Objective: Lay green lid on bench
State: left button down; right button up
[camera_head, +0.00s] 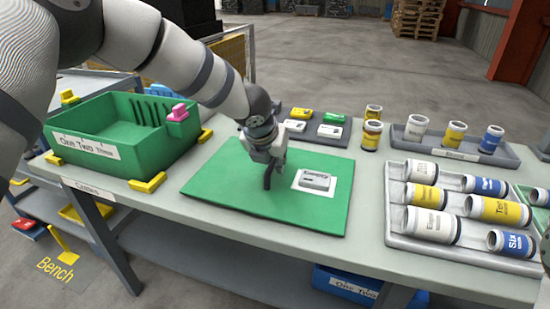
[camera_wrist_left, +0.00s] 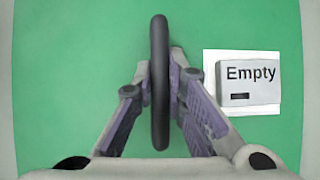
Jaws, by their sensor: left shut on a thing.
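The green lid (camera_head: 232,190) is a flat panel, level over the middle of the bench (camera_head: 150,205). It looks to be at the bench top; I cannot tell if it touches all round. My left gripper (camera_head: 268,168) points down over it, shut on its upright black handle (camera_wrist_left: 160,85), which stands between the fingers in the left wrist view. A grey block marked "Empty" (camera_head: 315,181) on a white square sits on the lid's right part and also shows in the wrist view (camera_wrist_left: 250,84). My right gripper is out of view.
An open green crate (camera_head: 140,152) labelled "One Two Three", with a pink piece (camera_head: 178,112) on its rim, stands left. Small yellow and green blocks (camera_head: 300,113) lie behind the lid. Grey trays (camera_head: 395,225) of labelled cylinders fill the right side.

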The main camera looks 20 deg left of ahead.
pick_arm(q)
jog(key=shift+f, duration=0.1)
jog(key=c, duration=1.6)
grip_release()
jog(key=shift+o, duration=0.2)
jog(key=shift+f, duration=0.1)
jog(key=v, duration=1.2)
jog(key=shift+d, duration=0.1)
